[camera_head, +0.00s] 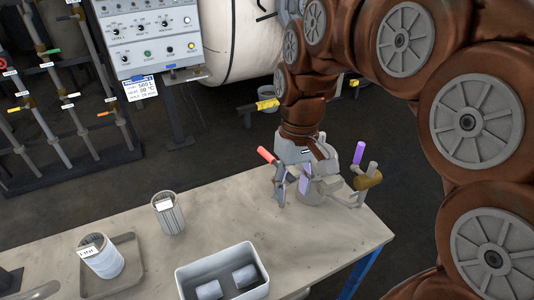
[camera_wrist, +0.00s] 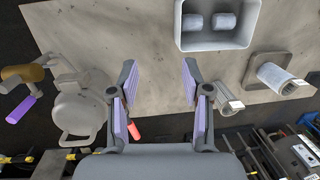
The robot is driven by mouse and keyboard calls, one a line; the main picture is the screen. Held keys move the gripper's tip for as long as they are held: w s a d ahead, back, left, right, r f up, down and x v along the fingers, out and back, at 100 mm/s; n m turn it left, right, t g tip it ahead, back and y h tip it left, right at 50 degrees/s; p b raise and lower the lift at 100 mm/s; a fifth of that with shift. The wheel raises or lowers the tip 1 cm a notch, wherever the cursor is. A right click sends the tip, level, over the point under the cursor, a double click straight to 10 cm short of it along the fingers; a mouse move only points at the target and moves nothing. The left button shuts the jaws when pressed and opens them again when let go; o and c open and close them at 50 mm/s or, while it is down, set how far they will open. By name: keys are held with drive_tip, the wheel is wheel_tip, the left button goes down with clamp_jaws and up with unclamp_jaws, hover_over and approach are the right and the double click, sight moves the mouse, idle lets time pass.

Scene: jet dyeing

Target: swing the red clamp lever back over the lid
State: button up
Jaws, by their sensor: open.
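The red clamp lever (camera_head: 267,155) sticks out to the left of the grey lidded vessel (camera_head: 316,191) at the table's right end, pointing away from the lid. In the wrist view its red end (camera_wrist: 134,131) shows just inside the left finger's base; contact cannot be told. The vessel's round grey lid (camera_wrist: 75,112) lies left of the fingers there. My gripper (camera_head: 292,188) is down beside the vessel. Its purple-padded fingers (camera_wrist: 158,78) are wide apart with nothing held between them. My wrist and fingers hide part of the vessel and the lever's pivot in the head view.
A purple handle (camera_head: 358,152) and a brown knob (camera_head: 370,180) stand at the vessel's right. A grey bin (camera_head: 183,281) with two pale rolls, a metal cylinder (camera_head: 169,214) and a labelled white canister (camera_head: 103,259) occupy the table (camera_head: 235,213). A control panel (camera_head: 150,38) stands behind.

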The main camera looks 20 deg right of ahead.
drive_tip(key=w+f+n+y+b, duration=0.1)
drive_tip(key=w+b, duration=0.2)
drive_tip(key=w, duration=1.3)
drive_tip(key=n+b, duration=0.1)
drive_tip(key=b, duration=0.2)
hover_over(267, 152)
drive_tip(key=d, duration=0.2)
drive_tip(key=w+d+x, duration=0.1)
drive_tip(key=x, duration=0.5)
drive_tip(key=shift+t, duration=0.4)
drive_tip(key=shift+s+a+f+p, duration=0.1)
drive_tip(key=shift+a+f+p, duration=0.25)
drive_tip(key=shift+f, duration=0.95)
drive_tip(key=shift+a+f+p, duration=0.25)
drive_tip(key=shift+a+f, duration=0.05)
drive_tip(key=shift+f, duration=1.05)
drive_tip(key=shift+s+a+f+p, duration=0.1)
drive_tip(key=shift+a+f+p, duration=0.25)
drive_tip(key=shift+f, duration=0.95)
drive_tip(key=shift+c, duration=0.2)
clamp_jaws()
